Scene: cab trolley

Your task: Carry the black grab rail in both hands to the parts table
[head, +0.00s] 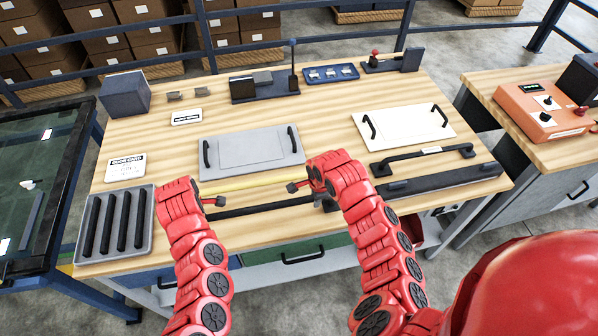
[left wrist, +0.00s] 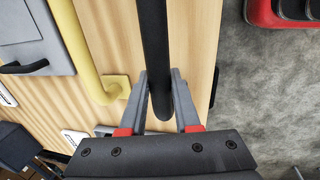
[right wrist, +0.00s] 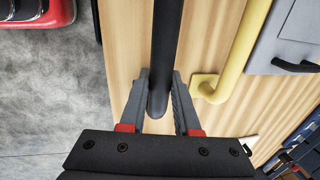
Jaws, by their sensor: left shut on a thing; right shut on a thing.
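A black grab rail (head: 262,208) lies roughly level along the front edge of the wooden table, between my two hands. My left gripper (head: 208,212) is shut on its left end; in the left wrist view the fingers (left wrist: 160,82) stand on both sides of the rail (left wrist: 154,35). My right gripper (head: 326,204) is shut on its right end; in the right wrist view the fingers (right wrist: 159,82) flank the rail (right wrist: 167,35). My red hands hide parts of the rail's ends in the head view. I cannot tell how far it is above the tabletop.
A yellow rail (head: 245,183) lies just behind. A tray of black bars (head: 148,212) is at left, and another black rail (head: 422,158) and a dark bar (head: 445,180) at right. Grey (head: 250,152) and cream panels (head: 405,125) lie behind. Another table (head: 505,101) stands at right.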

